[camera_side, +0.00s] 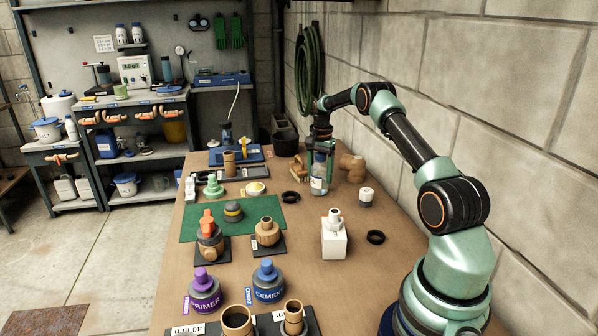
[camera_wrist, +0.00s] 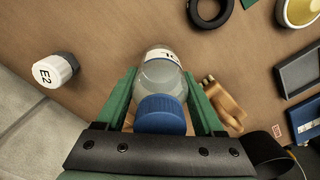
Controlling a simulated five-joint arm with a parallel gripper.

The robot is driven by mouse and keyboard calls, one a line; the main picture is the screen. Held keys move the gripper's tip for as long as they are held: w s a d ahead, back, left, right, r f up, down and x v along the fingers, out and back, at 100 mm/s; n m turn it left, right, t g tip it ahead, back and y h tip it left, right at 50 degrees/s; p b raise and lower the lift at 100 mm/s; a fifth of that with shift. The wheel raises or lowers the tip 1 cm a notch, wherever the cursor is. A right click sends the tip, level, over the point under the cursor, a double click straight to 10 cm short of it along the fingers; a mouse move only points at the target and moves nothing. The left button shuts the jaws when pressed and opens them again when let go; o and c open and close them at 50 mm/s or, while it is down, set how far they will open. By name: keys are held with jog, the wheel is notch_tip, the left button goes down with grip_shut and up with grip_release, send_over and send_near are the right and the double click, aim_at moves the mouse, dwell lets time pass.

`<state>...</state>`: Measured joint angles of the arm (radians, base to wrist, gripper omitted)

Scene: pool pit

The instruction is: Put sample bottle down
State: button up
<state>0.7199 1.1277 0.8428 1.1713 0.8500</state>
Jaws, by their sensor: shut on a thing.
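The sample bottle (camera_side: 319,177) is clear, with a pale label, and stands upright at the far right part of the bench in the side view. In the wrist view the bottle (camera_wrist: 161,75) shows its blue cap and clear shoulder. My gripper (camera_side: 320,160) is above and around the bottle's upper part, its green fingers on either side. In the wrist view my gripper (camera_wrist: 163,100) is shut on the bottle. Its base looks at or very near the bench top (camera_side: 300,270); I cannot tell whether it touches.
A white-capped jar (camera_side: 366,197) and a tan pipe elbow (camera_side: 352,167) stand close on the right. The wall lies to the right.

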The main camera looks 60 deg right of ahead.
aim_at(320, 154)
jog(key=o, duration=1.5)
jog(key=shift+f, duration=0.1)
notch_tip(320, 154, up, 12)
jog(key=shift+r, duration=0.1)
jog(key=a+r+n+t+h, duration=0.1)
jog(key=a+r+n, duration=0.4)
jog(key=a, duration=0.5)
jog(key=a+r+n+t, duration=0.1)
jog(key=a+r+n, duration=0.2)
jog(key=a+r, duration=0.55)
jog(key=s+a+f+n+t, duration=0.1)
jog(key=s+a+f+n, duration=0.1)
jog(key=s+a+n, duration=0.3)
jog(key=s+a+f+n+t+y, duration=0.1)
jog(key=s+a+f+n+t, duration=0.1)
jog(key=s+a+n, duration=0.3)
jog(key=s+a+f, duration=0.1)
jog(key=s+a, duration=0.3)
jog(key=a, duration=0.5)
jog(key=shift+s+t, duration=0.2)
jog(key=shift+t, duration=0.1)
